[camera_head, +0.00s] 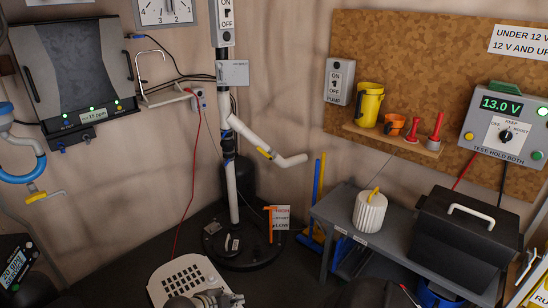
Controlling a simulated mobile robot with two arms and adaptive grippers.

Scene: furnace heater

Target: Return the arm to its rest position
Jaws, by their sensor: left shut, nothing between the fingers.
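My left gripper (212,300) is at the bottom edge of the head view, just left of the middle. It is shut and empty, and its lower part is cut off by the frame. It is in front of a white perforated panel (186,272), and I cannot tell whether they touch. My right gripper is not in view.
A white pipe stand (233,190) with a side branch rises from a round black base (243,247). At right, a grey bench (335,217) holds a white ribbed canister (370,212) and a black box (468,235). A corkboard (430,50) with a tool shelf hangs behind. Dark floor lies left of the base.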

